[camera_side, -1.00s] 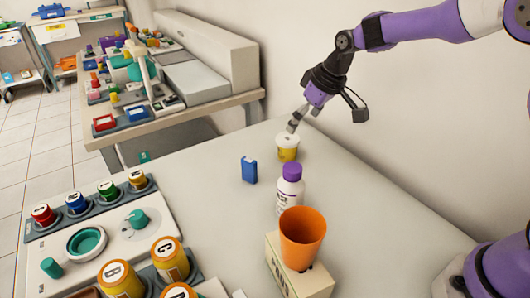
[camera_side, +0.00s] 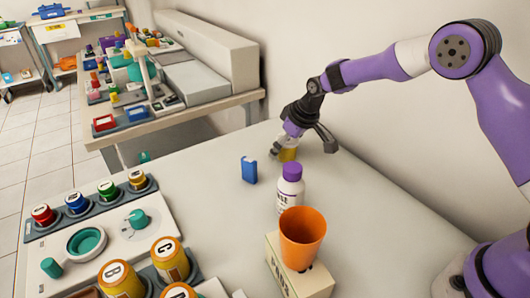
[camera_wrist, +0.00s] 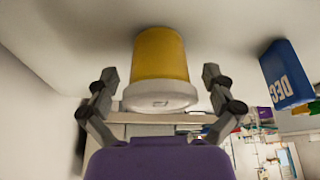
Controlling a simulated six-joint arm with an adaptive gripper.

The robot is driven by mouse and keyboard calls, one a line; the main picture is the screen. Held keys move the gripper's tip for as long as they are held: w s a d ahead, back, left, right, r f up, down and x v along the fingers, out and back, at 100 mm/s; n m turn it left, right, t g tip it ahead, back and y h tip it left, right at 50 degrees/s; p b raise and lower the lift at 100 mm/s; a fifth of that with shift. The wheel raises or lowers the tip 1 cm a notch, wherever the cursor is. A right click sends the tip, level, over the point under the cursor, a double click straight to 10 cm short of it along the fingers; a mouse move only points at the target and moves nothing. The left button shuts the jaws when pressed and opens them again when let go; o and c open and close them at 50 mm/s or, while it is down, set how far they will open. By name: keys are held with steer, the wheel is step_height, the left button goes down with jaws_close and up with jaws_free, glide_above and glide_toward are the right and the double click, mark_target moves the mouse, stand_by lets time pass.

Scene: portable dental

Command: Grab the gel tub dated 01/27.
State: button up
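A yellow tub with a white lid (camera_wrist: 160,62) stands on the table; the wrist view shows it upside down, between my gripper's fingers. In the side view the tub (camera_side: 288,155) is partly hidden by my gripper. No date can be read on it. My gripper (camera_wrist: 160,88) is open, with one finger on each side of the tub and a visible gap on both sides. In the side view my gripper (camera_side: 284,147) is low over the table at the tub.
A blue box (camera_side: 249,170) stands left of the tub and also shows in the wrist view (camera_wrist: 287,75). A white bottle with a purple cap (camera_side: 290,188) and an orange cup (camera_side: 301,240) on a cream box (camera_side: 312,283) stand nearer the camera. The table between is clear.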

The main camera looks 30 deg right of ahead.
steer(key=c, duration=1)
steer(key=shift+o, duration=0.2)
steer(key=shift+f, duration=0.1)
